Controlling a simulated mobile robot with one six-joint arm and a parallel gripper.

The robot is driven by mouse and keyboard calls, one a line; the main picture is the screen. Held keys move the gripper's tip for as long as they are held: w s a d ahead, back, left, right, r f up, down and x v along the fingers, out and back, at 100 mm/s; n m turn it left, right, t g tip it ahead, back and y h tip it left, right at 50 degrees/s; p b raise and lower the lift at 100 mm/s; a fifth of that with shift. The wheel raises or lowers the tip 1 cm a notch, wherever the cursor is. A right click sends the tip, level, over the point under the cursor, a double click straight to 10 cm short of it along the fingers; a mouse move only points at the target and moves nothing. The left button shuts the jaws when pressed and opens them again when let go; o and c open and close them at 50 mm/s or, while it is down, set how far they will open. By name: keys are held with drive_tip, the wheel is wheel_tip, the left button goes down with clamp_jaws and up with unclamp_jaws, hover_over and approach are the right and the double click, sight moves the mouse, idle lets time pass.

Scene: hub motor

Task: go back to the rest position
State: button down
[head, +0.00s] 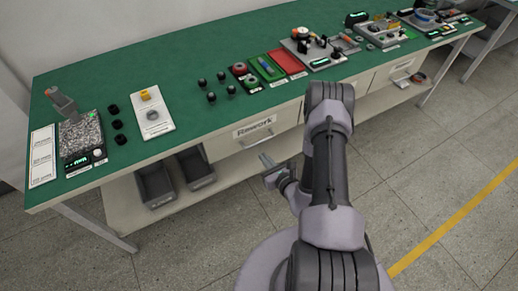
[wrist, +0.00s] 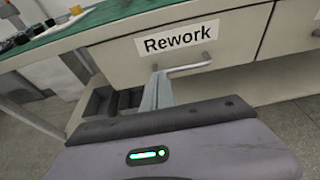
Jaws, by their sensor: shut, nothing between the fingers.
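My gripper (head: 268,162) is in front of the workbench, near the drawer labelled Rework (head: 254,130). In the wrist view its fingers (wrist: 157,90) are together, with nothing seen between them. The Rework drawer (wrist: 230,65) appears closed, and its bar handle (wrist: 188,68) lies just beyond the fingertips. I cannot tell whether the fingertips touch the handle. My arm hides part of the bench front in the head view.
The green bench top (head: 185,62) holds a granite block (head: 80,138), a white plate (head: 151,112), a green tray (head: 266,68) and a red tray (head: 286,61). Dark bins (head: 155,184) stand on the lower shelf. The floor (head: 215,235) in front is clear.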

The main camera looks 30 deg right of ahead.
drive_tip(key=w+a+r+n+y, duration=0.5)
drive_tip(key=a+r+y, duration=0.15)
drive_tip(key=r, duration=0.45)
drive_tip(key=s+a+r+n+g+y, duration=0.3)
drive_tip(key=a+r+n+g+y, duration=0.25)
drive_tip(key=a+r+n, duration=0.6)
drive_tip(key=s+a+r+n+g+h, duration=0.1)
drive_tip(key=s+a+r+n+g, duration=0.35)
drive_tip(key=s, duration=0.45)
drive_tip(key=s+a+r+n+g+h, duration=0.2)
drive_tip(key=s+a+r+n+g, duration=0.15)
drive_tip(key=s+r+n, duration=0.35)
drive_tip(key=s+d+r+n+t+h, duration=0.3)
drive_tip(key=s+d+r+t+h, duration=0.1)
drive_tip(key=s+d+h, duration=0.2)
drive_tip(key=shift+d+r+n+t+h, duration=0.15)
drive_tip(key=shift+d+n+t+h, duration=0.3)
drive_tip(key=shift+d, duration=0.45)
